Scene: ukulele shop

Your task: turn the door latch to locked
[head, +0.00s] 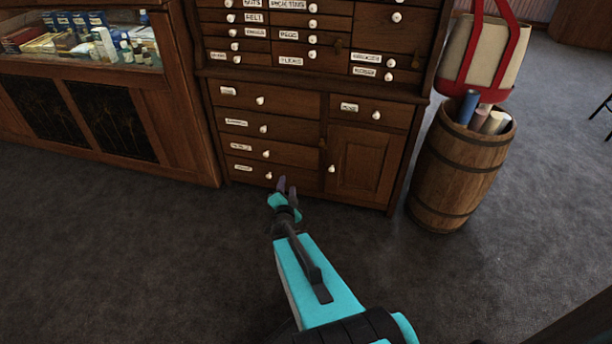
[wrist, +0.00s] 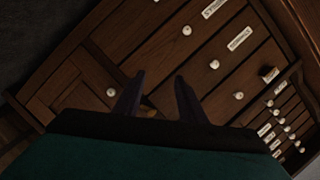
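A dark wooden cabinet (head: 365,100) stands ahead, with a small panelled door (head: 360,163) at its lower right. The door looks closed and has a white knob (head: 332,169) near its left edge. A small dark brownish piece (head: 322,143) sits near the door's upper left edge; it may be the latch, but its position is too small to read. My gripper (head: 287,185) is in front of the lower drawers, left of the door. In the wrist view my gripper (wrist: 157,85) has its two fingers apart with nothing held; the door (wrist: 75,88) lies to their left.
Labelled drawers with white knobs (head: 264,128) fill the rest of the cabinet. A wooden barrel (head: 460,165) holding rolls stands close on its right. A glass display case (head: 165,130) stands to the left. The grey carpet (head: 130,250) is clear.

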